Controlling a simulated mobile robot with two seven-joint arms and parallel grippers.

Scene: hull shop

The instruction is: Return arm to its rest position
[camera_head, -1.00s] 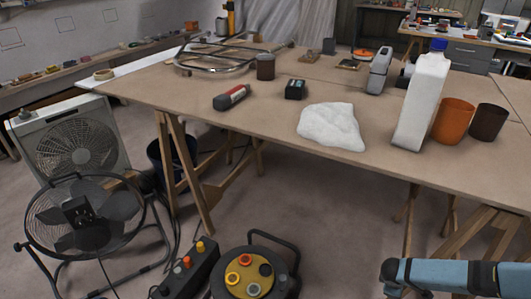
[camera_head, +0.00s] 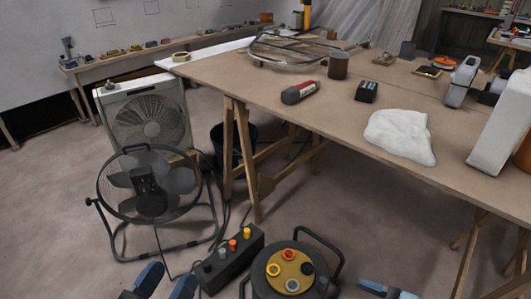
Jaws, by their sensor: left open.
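My left gripper (camera_head: 167,279) shows at the bottom left edge of the head view, its two dark and blue fingers apart with nothing between them. It is low, in front of the floor fan and left of the black socket box, clear of the worktable. A small blue and dark piece of my other arm shows at the bottom edge, right of the cable reel. The rest of both arms is out of the picture.
The worktable (camera_head: 225,80) holds a red-dark tool (camera_head: 300,92), a white cloth-like lump (camera_head: 400,136) and a white bottle (camera_head: 500,125). A floor fan (camera_head: 150,187), socket box (camera_head: 232,262) and cable reel (camera_head: 289,270) stand near my left gripper. Floor at far left is free.

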